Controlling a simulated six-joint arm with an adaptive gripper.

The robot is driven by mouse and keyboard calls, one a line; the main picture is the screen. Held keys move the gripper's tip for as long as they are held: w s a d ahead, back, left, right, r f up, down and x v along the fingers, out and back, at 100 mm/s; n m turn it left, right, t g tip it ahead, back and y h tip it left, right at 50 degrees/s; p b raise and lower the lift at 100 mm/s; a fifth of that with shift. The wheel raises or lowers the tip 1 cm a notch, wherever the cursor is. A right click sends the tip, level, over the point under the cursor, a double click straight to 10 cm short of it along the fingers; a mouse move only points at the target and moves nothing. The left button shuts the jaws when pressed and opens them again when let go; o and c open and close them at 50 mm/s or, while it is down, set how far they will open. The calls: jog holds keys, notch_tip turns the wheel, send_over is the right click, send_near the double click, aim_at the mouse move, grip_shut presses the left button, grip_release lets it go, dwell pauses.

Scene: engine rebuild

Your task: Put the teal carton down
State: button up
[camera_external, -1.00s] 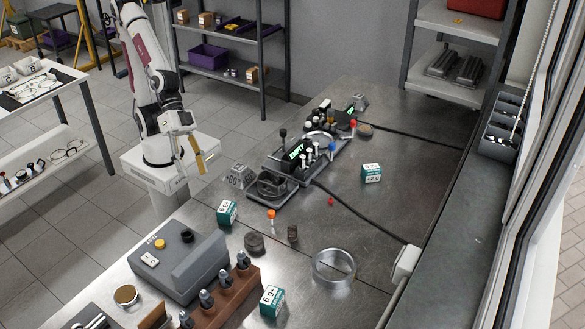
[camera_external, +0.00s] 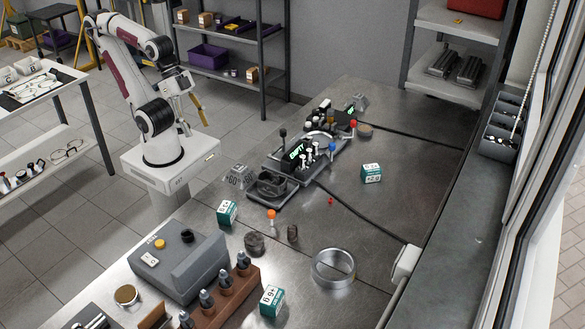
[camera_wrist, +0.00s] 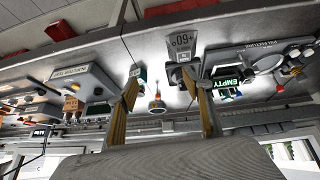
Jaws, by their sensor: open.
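Three teal-and-white cartons stand on the metal bench, apart from each other: one at the near left edge (camera_external: 227,212), one at the right (camera_external: 371,173), and one at the front (camera_external: 271,301). My gripper (camera_external: 200,112) is raised over the floor to the left of the bench, well away from all of them. In the wrist view, its two yellow fingers (camera_wrist: 160,82) are spread with nothing held between them. A small teal carton (camera_wrist: 138,72) shows behind the left fingertip in that view, partly hidden by it.
A fixture with a lit green display (camera_external: 297,151) stands mid-bench, beside a grey +60 block (camera_external: 239,176). A grey machine (camera_external: 180,262), a brown rack (camera_external: 226,291) and a metal ring (camera_external: 333,267) occupy the front. A black cable crosses the bench. Bare bench lies right of the fixture.

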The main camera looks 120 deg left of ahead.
jog(key=s+a, duration=0.1)
jog(key=a, duration=0.1)
jog(key=n+g+h, duration=0.3)
jog(key=n+g, duration=0.2)
jog(key=n, duration=1)
send_near(224, 203)
jog(key=f, duration=0.1)
jog(key=s+f, duration=0.1)
jog(key=f, duration=0.1)
jog(key=s+f, duration=0.1)
jog(key=f, duration=0.1)
jog(key=shift+s+a, duration=0.1)
jog(key=w+n, duration=0.1)
jog(key=w+d+r+n, duration=0.1)
jog(key=n, duration=0.1)
jog(key=shift+w+d, duration=0.1)
jog(key=shift+w, duration=0.15)
jog(key=shift+w+d+r+n+h, duration=0.1)
jog(key=shift+w+r+n+h, duration=0.1)
jog(key=shift+n, duration=0.65)
jog(key=shift+w+d+r+n+h, duration=0.1)
jog(key=shift+n+h, duration=0.1)
jog(key=shift+n, duration=0.65)
jog(key=shift+f, duration=0.1)
